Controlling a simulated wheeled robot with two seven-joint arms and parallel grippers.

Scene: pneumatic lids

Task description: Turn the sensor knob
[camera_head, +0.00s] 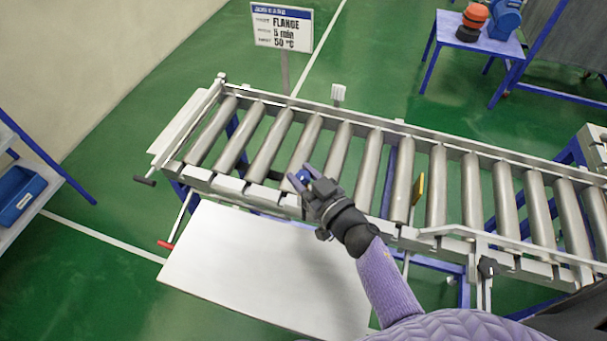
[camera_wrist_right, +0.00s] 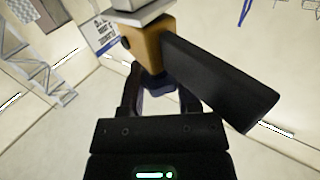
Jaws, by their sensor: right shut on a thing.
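The sensor knob appears as a small dark blue piece (camera_wrist_right: 158,86) under an orange-tan housing (camera_wrist_right: 150,45) in the right wrist view. My right gripper (camera_wrist_right: 160,98) has a finger on each side of it and is shut on it. In the head view my right gripper (camera_head: 303,179) is at the near rail of the roller conveyor, with a bit of blue between its fingertips. The housing is hard to make out there. My left gripper is not in view.
A long black bar (camera_wrist_right: 225,85) sticks out beside the housing, close to the right finger. The roller conveyor (camera_head: 340,160) runs across the head view. A white panel (camera_head: 250,270) lies in front of it. A sign (camera_head: 283,27) stands behind, and a yellow piece (camera_head: 419,189) rises farther right.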

